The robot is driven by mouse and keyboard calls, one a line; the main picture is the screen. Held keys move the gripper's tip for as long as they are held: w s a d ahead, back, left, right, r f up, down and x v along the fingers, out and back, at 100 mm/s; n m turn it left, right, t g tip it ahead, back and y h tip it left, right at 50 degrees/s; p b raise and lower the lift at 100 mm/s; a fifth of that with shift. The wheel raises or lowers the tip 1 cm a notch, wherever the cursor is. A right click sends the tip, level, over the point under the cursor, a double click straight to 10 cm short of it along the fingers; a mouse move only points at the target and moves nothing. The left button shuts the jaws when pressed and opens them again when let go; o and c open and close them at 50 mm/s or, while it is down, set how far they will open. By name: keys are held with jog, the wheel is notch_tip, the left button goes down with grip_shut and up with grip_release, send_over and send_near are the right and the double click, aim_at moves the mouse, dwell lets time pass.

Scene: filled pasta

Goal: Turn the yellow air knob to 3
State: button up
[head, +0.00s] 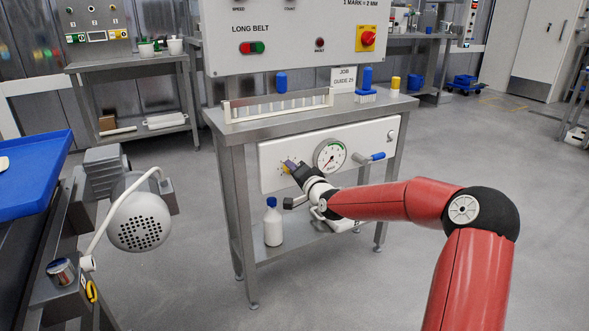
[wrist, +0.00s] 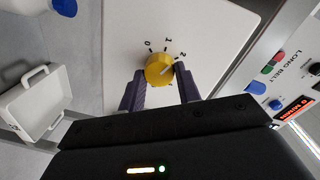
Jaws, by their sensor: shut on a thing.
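The yellow air knob (wrist: 158,69) is on a white panel, with a dial of dark numbers around it in the wrist view; 0, 1 and 2 can be made out. Further marks are hidden or too small to read, and I cannot tell for sure which number the knob points to. My gripper (wrist: 160,80) has one dark finger on each side of the knob and is shut on it. In the head view my gripper (head: 292,166) is at the left part of the white front panel (head: 270,153) and covers most of the knob.
A round gauge (head: 330,156) and a blue-handled lever (head: 376,157) sit right of the knob. A white bottle with a blue cap (head: 272,224) stands on the shelf below. A white rack (head: 279,103) lies on the bench top. A blue tray (head: 35,170) is at the left.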

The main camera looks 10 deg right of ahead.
jog(key=m+b, duration=0.1)
jog(key=m, duration=0.5)
jog(key=m+y+b, duration=0.1)
jog(key=m, duration=0.5)
jog(key=shift+d+f, duration=0.1)
jog(key=shift+f, duration=0.1)
dwell(0.5)
jog(key=o, duration=1)
jog(key=v, duration=0.7)
jog(key=shift+s+d+r+b, duration=0.1)
jog(key=shift+s+d+b, duration=0.05)
jog(key=shift+s+b, duration=0.2)
